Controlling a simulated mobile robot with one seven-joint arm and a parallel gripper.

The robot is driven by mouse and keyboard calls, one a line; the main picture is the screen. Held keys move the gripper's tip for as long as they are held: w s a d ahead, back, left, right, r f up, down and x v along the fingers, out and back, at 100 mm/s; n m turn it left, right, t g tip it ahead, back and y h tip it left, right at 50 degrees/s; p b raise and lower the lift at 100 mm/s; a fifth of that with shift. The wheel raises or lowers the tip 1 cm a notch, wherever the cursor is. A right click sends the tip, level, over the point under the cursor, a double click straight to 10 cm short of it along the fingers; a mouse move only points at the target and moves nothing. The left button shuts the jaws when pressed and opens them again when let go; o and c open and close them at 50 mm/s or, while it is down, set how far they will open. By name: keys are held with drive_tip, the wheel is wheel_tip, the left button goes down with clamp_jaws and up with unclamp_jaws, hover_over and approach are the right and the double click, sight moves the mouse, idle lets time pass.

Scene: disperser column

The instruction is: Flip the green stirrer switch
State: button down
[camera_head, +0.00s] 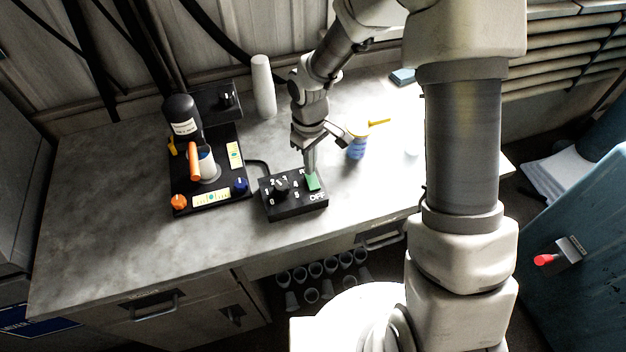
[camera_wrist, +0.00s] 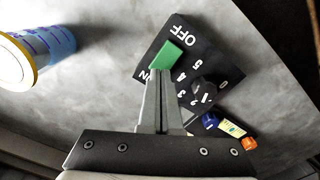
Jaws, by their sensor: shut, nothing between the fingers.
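The green stirrer switch (camera_head: 312,182) sits on the right side of a black control box (camera_head: 295,209), between the ON and OFF markings. It also shows in the wrist view (camera_wrist: 167,55), with OFF printed on its far side and ON partly hidden by my fingers. My gripper (camera_head: 310,168) points down at the box, its fingers together and empty. In the wrist view the fingertips (camera_wrist: 161,72) are right at the ON-side edge of the switch. I cannot tell whether they touch it. A black numbered knob (camera_wrist: 204,91) is beside the switch.
The disperser column (camera_head: 183,125) on its black base stands left of the box, with an orange knob (camera_head: 179,202) and a blue knob (camera_head: 239,186). A blue-and-yellow container (camera_head: 356,146) stands to the right. A white cylinder (camera_head: 263,88) stands behind. The front left counter is clear.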

drive_tip(key=shift+f+b, duration=0.8)
drive_tip(key=shift+f, duration=0.2)
idle(0.7)
drive_tip(key=shift+r, duration=0.2)
drive_tip(key=shift+r+p, duration=2.65)
drive_tip(key=shift+r, duration=0.75)
drive_tip(key=s+d+r+m+t, duration=0.1)
drive_tip(key=s+d+r+m, duration=0.2)
drive_tip(key=r, duration=0.5)
drive_tip(key=s+d+r+m+t, duration=0.1)
drive_tip(key=s+d+r+t, duration=0.1)
drive_tip(key=d+r, duration=0.5)
drive_tip(key=s+d+r+m+t, duration=0.2)
drive_tip(key=s+r+m, duration=0.3)
drive_tip(key=s+r, duration=0.5)
drive_tip(key=s, duration=0.3)
drive_tip(key=shift+s+d+r+t, duration=0.15)
drive_tip(key=shift+s+d+t, duration=0.05)
drive_tip(key=shift+s+t, duration=0.15)
